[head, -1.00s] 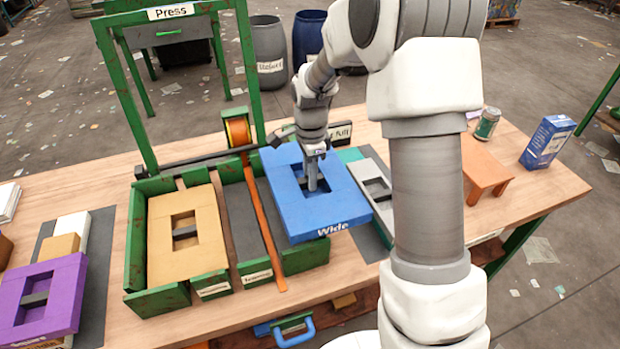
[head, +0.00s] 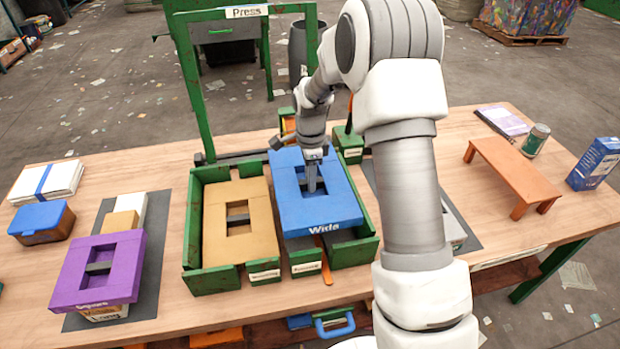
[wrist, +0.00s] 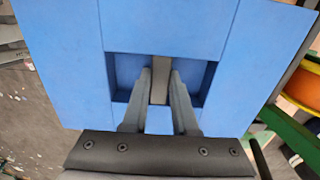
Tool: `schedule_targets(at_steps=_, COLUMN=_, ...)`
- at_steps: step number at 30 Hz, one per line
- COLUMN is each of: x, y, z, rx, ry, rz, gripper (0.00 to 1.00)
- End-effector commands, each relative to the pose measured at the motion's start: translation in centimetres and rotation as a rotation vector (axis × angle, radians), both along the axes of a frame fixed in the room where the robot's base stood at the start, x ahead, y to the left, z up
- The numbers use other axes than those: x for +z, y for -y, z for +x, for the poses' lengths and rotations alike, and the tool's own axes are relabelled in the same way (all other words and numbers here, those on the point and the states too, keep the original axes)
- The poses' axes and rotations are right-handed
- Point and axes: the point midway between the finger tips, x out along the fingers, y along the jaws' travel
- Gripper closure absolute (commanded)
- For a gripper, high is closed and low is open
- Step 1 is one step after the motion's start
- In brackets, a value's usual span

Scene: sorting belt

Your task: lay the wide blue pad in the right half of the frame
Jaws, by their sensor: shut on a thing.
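My gripper (head: 311,184) is shut on the bar in the middle opening of the wide blue pad (head: 318,213), labelled "Wide". The wrist view shows both fingers closed on this grey bar (wrist: 160,80). The pad looks level and held above the green frame (head: 191,235). It covers the frame's middle divider and most of the right half, whose front right corner shows beyond it. A tan pad (head: 253,248) lies in the left half, close to the blue pad's left edge. The exact height of the blue pad is hard to tell.
A purple pad (head: 115,280) sits on a stack on a dark mat at left. An orange strip (head: 326,271) pokes out at the frame's front. Right of my arm stand a small orange table (head: 515,175), a can (head: 535,140) and a blue box (head: 594,165).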

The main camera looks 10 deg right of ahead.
Motion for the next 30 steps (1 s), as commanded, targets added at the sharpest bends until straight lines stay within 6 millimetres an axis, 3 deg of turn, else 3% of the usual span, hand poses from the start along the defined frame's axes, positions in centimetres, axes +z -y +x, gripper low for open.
schedule_targets(at_steps=4, x=-0.8, y=0.0, z=0.0, rx=0.001, ry=0.0, rz=0.0, gripper=1.0)
schedule_targets(at_steps=23, x=-0.7, y=0.0, z=0.0, rx=0.001, ry=0.001, rz=0.0, gripper=1.0)
schedule_targets(at_steps=30, x=-3.0, y=-0.1, z=0.0, rx=0.001, ry=0.0, rz=0.001, gripper=1.0)
